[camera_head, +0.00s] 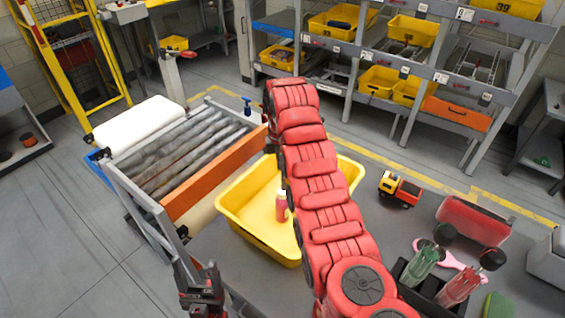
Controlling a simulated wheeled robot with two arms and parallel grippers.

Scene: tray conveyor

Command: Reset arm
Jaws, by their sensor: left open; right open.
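My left gripper (197,276) is at the bottom left, dark and red, with its fingers apart and nothing between them. It is in front of the conveyor frame and left of the yellow tray, apart from the tray. A large red segmented arm of mine (322,190) rises from the bottom right to the upper middle, across the tray's right part. I make out no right gripper; the arm's far end shows no fingers. The yellow tray (240,238) stands on the grey table (385,235). A pink-red bottle (281,207) stands in it.
A roller conveyor with an orange side (215,172) is left of the tray. Shelves with yellow bins (378,81) stand behind, beyond open floor.

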